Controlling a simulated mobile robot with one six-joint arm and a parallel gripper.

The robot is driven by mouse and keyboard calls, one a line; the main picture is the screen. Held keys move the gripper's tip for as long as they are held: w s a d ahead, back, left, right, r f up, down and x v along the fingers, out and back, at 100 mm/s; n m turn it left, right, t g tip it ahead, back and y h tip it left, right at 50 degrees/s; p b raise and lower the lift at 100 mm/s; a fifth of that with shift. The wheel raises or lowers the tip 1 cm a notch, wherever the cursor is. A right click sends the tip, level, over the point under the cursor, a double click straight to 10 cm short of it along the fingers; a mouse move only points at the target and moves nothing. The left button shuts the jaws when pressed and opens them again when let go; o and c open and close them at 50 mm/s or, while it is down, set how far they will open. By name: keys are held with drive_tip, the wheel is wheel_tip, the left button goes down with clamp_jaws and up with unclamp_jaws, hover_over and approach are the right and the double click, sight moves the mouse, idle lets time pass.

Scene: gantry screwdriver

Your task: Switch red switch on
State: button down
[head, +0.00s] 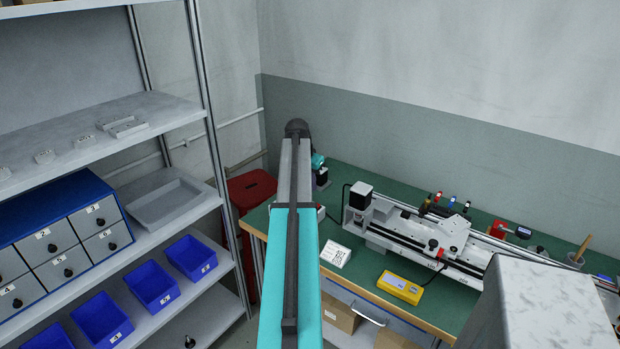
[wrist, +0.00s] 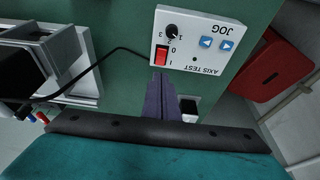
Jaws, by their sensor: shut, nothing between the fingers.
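The red switch (wrist: 161,55) is a small rocker on a white control box (wrist: 205,45) marked AXIS TEST and JOG, seen upside down in the wrist view. It has 0 and I marks beside it; I cannot tell which way it is pressed. The box also has a black knob (wrist: 172,30) and blue arrow buttons. My gripper (wrist: 160,80) is shut and empty, its tips just below the switch in the picture, close to the box edge. I cannot tell whether they touch. In the head view my arm hides most of this area.
The green workbench (head: 400,252) holds a lathe-like machine (head: 445,230), a yellow device (head: 400,287) and a white sign (head: 335,253). A red stool (head: 252,188) stands beside the bench. Shelves with blue bins (head: 152,287) are at the left. A black cable (wrist: 105,60) runs from the box.

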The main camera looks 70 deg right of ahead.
sight(318, 204)
drive_tip(key=shift+p+x, duration=1.15)
drive_tip(key=shift+x, duration=3.4)
drive_tip(key=shift+w, duration=0.15)
